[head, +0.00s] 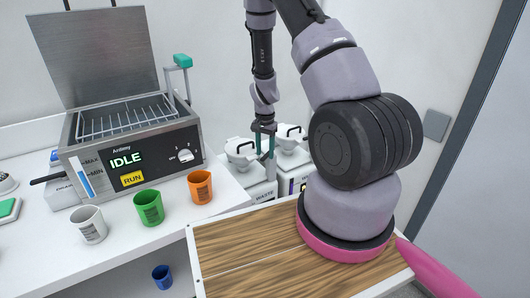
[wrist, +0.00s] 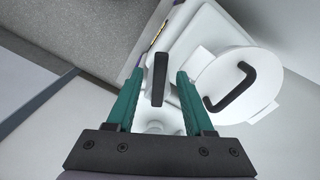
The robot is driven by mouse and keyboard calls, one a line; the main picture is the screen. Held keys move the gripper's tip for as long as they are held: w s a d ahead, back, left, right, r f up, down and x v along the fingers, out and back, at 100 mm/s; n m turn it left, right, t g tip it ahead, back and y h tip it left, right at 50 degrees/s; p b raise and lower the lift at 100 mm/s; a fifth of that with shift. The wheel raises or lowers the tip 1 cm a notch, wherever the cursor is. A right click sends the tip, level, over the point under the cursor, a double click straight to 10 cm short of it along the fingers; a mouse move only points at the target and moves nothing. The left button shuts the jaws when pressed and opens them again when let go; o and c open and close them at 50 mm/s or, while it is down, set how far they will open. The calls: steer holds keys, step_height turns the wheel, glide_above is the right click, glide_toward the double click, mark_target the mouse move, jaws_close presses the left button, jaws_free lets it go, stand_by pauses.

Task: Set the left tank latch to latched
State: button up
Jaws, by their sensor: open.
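Two white tanks with round lids and black handles stand behind the counter: the left tank (head: 262,190), with a label reading WASTE, and the right tank (head: 293,163). My gripper (head: 265,152) points down at the tanks, its green fingers apart. In the wrist view my gripper (wrist: 157,78) is open, with a black bar-shaped latch (wrist: 160,78) between its fingers and a gap on both sides. Beside it is a white lid (wrist: 262,75) with a black handle. I cannot tell from the wrist view which tank this is. The latch is not clear in the head view.
A fryer-like machine (head: 130,145) reading IDLE stands on the left counter, with white, green and orange cups in front. A wooden surface (head: 240,245) lies below my arm. A wall and a door frame (head: 470,100) are at the right.

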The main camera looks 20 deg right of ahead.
mark_target(265, 156)
step_height(265, 156, up, 10)
steer(key=shift+r, duration=0.15)
stand_by(0.3)
